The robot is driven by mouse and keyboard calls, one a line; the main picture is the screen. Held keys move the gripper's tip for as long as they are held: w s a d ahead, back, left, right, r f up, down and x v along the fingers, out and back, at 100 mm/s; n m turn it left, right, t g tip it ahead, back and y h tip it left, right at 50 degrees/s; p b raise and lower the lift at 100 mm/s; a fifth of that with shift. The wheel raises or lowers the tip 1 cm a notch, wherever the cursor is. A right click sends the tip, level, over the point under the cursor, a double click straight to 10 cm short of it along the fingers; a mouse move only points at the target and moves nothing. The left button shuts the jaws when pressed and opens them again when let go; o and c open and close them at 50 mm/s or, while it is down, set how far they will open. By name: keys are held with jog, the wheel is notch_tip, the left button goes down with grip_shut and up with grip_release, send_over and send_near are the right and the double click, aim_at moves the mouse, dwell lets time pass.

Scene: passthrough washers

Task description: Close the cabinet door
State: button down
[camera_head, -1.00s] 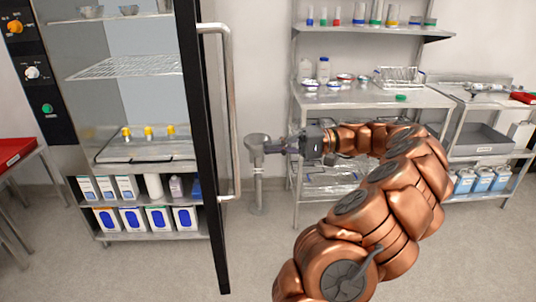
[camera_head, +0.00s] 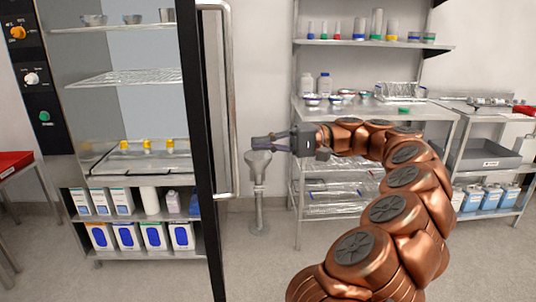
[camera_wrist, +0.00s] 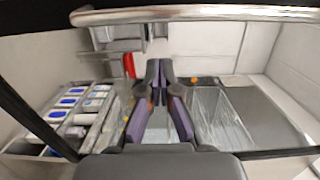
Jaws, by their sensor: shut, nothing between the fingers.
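The cabinet door (camera_head: 206,170) stands open and shows nearly edge-on in the head view, with a dark frame and a long vertical metal handle (camera_head: 233,120) on its right side. The cabinet (camera_head: 120,180) stands open behind it on the left. My gripper (camera_head: 256,144) is shut and empty. In the head view it is just right of the handle, pointing left, with a small gap in the picture. In the wrist view the fingers (camera_wrist: 158,75) are together, and the handle bar (camera_wrist: 200,14) runs across the top of the picture.
A grey funnel-topped pipe (camera_head: 258,185) stands on the floor behind my gripper. A metal shelf rack (camera_head: 370,104) with bottles and glassware is at the back right. Floor in front of the door is clear.

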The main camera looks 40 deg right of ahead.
jog(key=b+x, duration=0.2)
jog(key=x, duration=0.8)
jog(key=shift+a, duration=0.2)
jog(key=shift+w+a+r, duration=0.1)
